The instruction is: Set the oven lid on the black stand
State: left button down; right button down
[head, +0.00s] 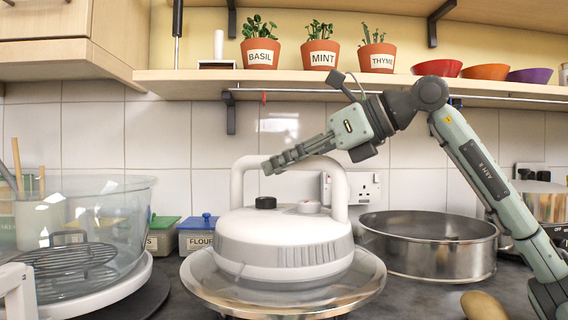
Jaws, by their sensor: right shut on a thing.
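The oven lid (285,240) is white and domed, with a black knob, an arched handle and a wide, shiny see-through rim plate. It sits level in the middle of the head view, low over the counter. My right gripper (271,166) reaches in from the right and is shut on the top of the lid's handle. Some dark shape shows under the front of the rim, at the bottom edge of the picture. The black stand is mostly hidden there, and I cannot tell whether the lid touches it. My left gripper is not in view.
A glass bowl (130,215) with a wire rack (65,258) stands on a white base at left. A round metal pan (430,262) is close on the right, and a potato (484,305) lies in front. Small boxes (198,232) and the tiled wall are behind; potted herbs stand above.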

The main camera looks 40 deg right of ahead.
jog(key=shift+a+r, duration=0.1)
jog(key=shift+r, duration=0.15)
jog(key=shift+f, duration=0.3)
dwell(0.4)
jog(key=shift+a+f+b, duration=0.15)
jog(key=shift+f+b, duration=0.1)
jog(key=shift+b, duration=0.1)
